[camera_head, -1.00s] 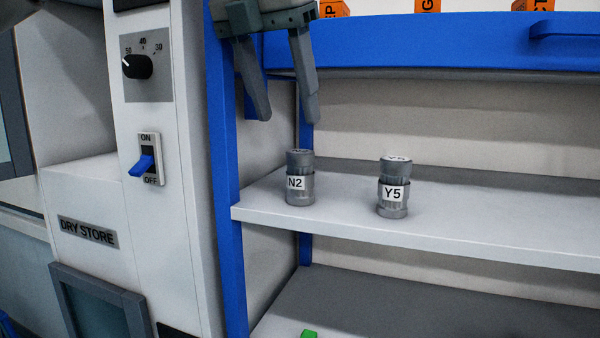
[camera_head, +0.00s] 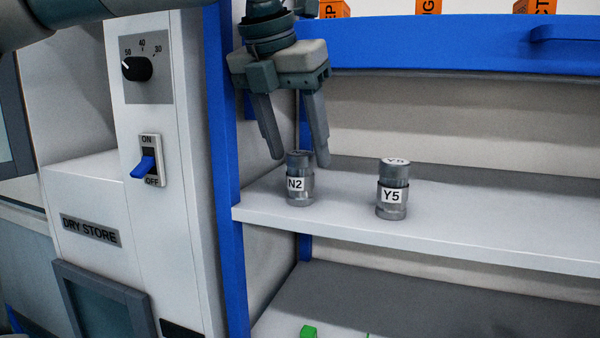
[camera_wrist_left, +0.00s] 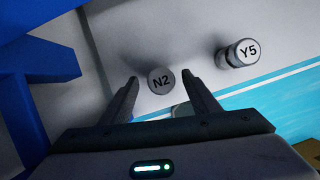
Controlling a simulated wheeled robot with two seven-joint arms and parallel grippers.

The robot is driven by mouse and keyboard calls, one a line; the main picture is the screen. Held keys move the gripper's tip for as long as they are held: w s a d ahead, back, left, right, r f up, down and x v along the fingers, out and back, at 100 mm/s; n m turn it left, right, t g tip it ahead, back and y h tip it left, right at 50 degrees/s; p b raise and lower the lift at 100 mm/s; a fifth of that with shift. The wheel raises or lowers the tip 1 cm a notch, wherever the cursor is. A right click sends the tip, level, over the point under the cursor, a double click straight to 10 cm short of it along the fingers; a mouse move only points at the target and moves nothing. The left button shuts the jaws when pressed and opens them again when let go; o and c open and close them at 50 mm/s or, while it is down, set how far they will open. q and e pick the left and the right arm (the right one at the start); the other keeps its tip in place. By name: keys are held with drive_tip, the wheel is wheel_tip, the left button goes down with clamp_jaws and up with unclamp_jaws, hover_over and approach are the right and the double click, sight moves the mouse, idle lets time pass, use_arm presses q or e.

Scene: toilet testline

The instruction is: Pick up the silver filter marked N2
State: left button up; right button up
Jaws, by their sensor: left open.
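The silver filter marked N2 (camera_head: 299,186) stands upright on the white shelf near its left end. In the left wrist view its round top marked N2 (camera_wrist_left: 161,81) lies between the fingertips. My left gripper (camera_head: 302,162) is open and points down, its fingertips on either side of the filter's top. I cannot tell whether a finger touches it. A second silver filter marked Y5 (camera_head: 393,190) stands upright to the right, and it also shows in the left wrist view (camera_wrist_left: 242,53). My right gripper is not in view.
The white shelf (camera_head: 480,228) is clear right of Y5. A blue post (camera_head: 226,180) stands close left of N2, and a blue beam (camera_head: 440,55) runs above. A dry store cabinet (camera_head: 90,195) with a dial and switch is at left. A green block (camera_head: 309,332) lies below.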

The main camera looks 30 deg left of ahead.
sight(300, 152)
use_arm(q)
drive_tip(key=shift+p+x, duration=0.3)
drive_tip(key=shift+x, duration=1.3)
drive_tip(key=shift+d, duration=0.1)
drive_tip(key=shift+r, duration=0.1)
drive_tip(key=c, duration=1.2)
